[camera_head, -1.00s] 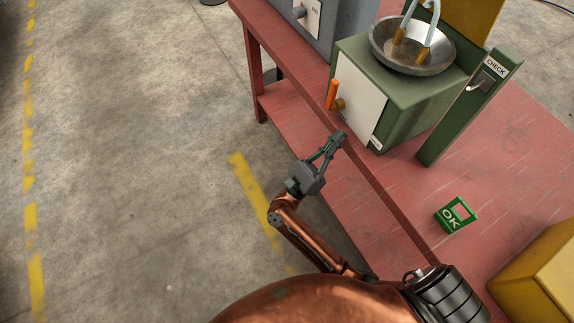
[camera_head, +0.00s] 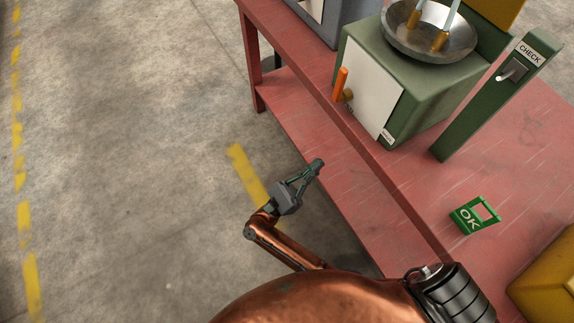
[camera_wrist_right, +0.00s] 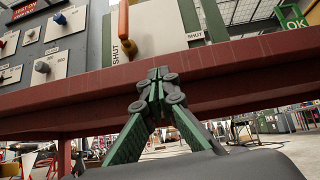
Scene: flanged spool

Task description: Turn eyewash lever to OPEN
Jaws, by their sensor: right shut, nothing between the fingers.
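The eyewash lever is an orange handle (camera_head: 340,82) on a brass hub (camera_head: 348,96), on the white front panel (camera_head: 369,93) of a green box. The handle points up from the hub. My right gripper (camera_head: 318,164) is shut and empty, in front of the bench's edge, below and apart from the lever. Its fingertips (camera_wrist_right: 157,84) meet in front of the red bench edge in the wrist view. My left gripper is out of view.
A metal bowl (camera_head: 429,36) sits on the box. Right of it are a green CHECK post (camera_head: 490,95) with a switch and a green OK tag (camera_head: 474,214) on the red bench (camera_head: 440,185). A grey cabinet (camera_head: 342,22) stands to the left. The floor before the bench is open.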

